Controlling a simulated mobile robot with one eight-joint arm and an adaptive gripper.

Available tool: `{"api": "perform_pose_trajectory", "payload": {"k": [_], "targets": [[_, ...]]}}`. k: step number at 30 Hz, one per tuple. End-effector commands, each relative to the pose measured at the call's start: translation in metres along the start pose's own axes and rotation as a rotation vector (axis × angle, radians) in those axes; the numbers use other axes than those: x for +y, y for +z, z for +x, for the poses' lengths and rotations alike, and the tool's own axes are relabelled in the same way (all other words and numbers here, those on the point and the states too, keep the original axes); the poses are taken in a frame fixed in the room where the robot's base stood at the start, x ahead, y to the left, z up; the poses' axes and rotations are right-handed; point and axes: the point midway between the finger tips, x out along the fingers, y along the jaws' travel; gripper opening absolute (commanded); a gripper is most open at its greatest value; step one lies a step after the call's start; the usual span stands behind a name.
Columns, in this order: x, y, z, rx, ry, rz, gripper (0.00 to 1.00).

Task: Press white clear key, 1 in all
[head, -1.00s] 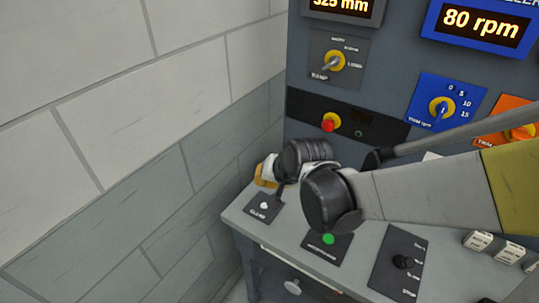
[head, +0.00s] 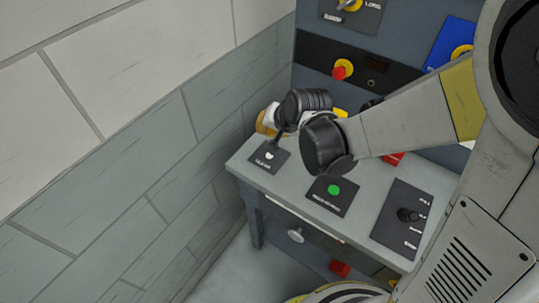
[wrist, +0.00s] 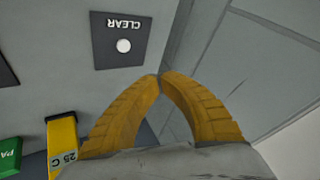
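The white clear key (head: 269,156) is a small round button on a dark plate (head: 257,165), at the left end of the grey desk top. In the wrist view the white key (wrist: 124,46) shows plainly, with CLEAR upside down above it. My gripper (head: 264,124) is at the far left of the desk, behind the key in the head view and partly hidden by my wrist. In the wrist view my gripper's two yellow fingers (wrist: 160,76) meet at their tips, with nothing between them. The tips appear beside the plate's lower right corner, apart from the key.
A green button (head: 334,190) and a black selector (head: 408,215) sit to the right on the desk. A red button (head: 343,69) is on the upright panel. A grey block wall (head: 150,150) stands close at left. The wrist view shows a yellow block (wrist: 62,135) and green block (wrist: 10,157).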

Motion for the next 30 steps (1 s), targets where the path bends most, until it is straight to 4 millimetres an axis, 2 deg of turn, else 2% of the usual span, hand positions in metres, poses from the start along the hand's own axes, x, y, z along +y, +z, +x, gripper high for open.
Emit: {"api": "perform_pose_trajectory", "payload": {"k": [9, 15, 30], "targets": [[0.021, 0.021, 0.040, 0.000, 0.000, 0.000, 0.00], [0.030, 0.030, 0.056, 0.000, 0.000, 0.000, 0.00], [0.031, 0.031, 0.058, 0.000, 0.000, 0.000, 0.00]]}}
